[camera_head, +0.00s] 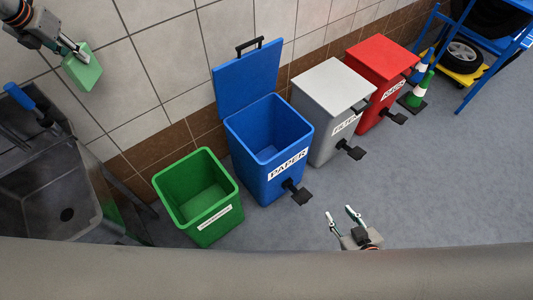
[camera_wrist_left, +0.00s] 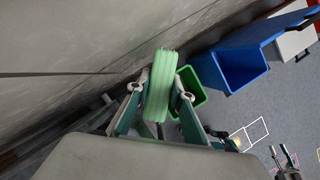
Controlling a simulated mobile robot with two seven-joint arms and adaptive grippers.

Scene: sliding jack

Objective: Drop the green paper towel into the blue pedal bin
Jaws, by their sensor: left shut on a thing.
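The green paper towel (camera_head: 83,68) is a pale green folded pad at the upper left of the head view. My left gripper (camera_head: 80,52) is shut on it and holds it up in the air near the tiled wall. In the left wrist view the towel (camera_wrist_left: 160,85) sits between both fingers. The blue pedal bin (camera_head: 268,150), labelled PAPER, stands on the floor with its lid (camera_head: 247,78) raised and looks empty inside. It also shows in the left wrist view (camera_wrist_left: 232,68). My right gripper (camera_head: 346,217) is open and empty, low in the head view, right of the blue bin.
An open green bin (camera_head: 196,197) stands left of the blue bin. A grey bin (camera_head: 327,105) and a red bin (camera_head: 383,75), both closed, stand to its right. A grey sink (camera_head: 45,185) is at the left.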

